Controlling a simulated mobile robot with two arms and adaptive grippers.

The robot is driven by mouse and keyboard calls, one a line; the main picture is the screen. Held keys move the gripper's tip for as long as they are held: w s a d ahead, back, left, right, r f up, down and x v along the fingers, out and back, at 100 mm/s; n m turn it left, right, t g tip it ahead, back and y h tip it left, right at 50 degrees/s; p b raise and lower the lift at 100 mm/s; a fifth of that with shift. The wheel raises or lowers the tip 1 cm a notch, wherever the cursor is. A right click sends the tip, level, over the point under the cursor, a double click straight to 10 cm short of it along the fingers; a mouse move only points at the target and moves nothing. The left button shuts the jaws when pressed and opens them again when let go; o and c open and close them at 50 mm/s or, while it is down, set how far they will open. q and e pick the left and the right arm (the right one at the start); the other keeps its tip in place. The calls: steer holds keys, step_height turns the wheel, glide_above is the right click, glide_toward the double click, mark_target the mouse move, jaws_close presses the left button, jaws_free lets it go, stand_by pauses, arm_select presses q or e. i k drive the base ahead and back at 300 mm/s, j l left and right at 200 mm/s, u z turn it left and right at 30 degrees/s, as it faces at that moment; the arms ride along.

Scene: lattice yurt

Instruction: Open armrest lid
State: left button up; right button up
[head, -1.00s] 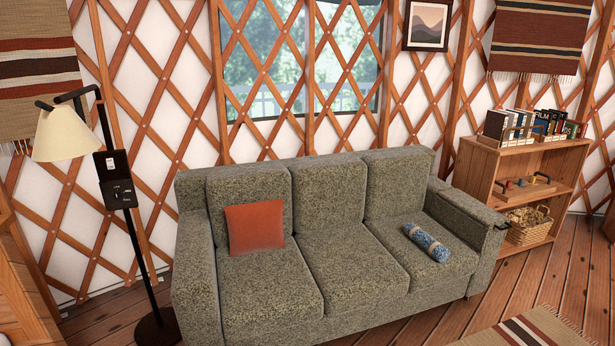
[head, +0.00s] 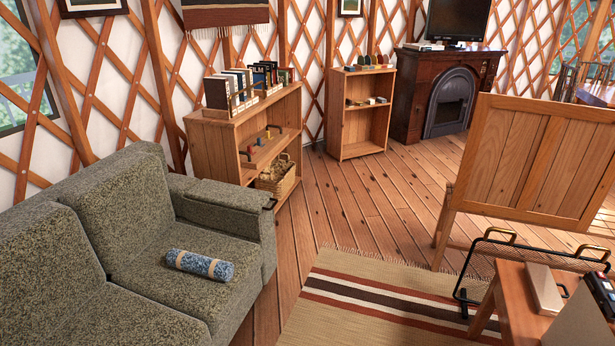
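The green-grey sofa (head: 95,270) fills the left of the head view. Its right armrest (head: 225,207) has a flat upholstered lid on top, which looks shut. A small dark handle (head: 270,204) sticks out at the armrest's front end. A rolled blue patterned bundle with tan bands (head: 200,265) lies on the seat cushion beside the armrest. Neither of my grippers is in view.
A low bookshelf (head: 243,150) with books and a basket (head: 277,177) stands behind the armrest. A striped rug (head: 375,310) and a small wooden table (head: 510,300) are at the right front. Bare plank floor (head: 340,215) lies between sofa and wooden panel (head: 535,165).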

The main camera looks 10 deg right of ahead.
mark_target(241, 198)
steer(key=i+l+z, duration=0.2)
steer(key=i, duration=0.35)
steer(key=i+l+z, duration=0.15)
steer(key=i, duration=0.4)
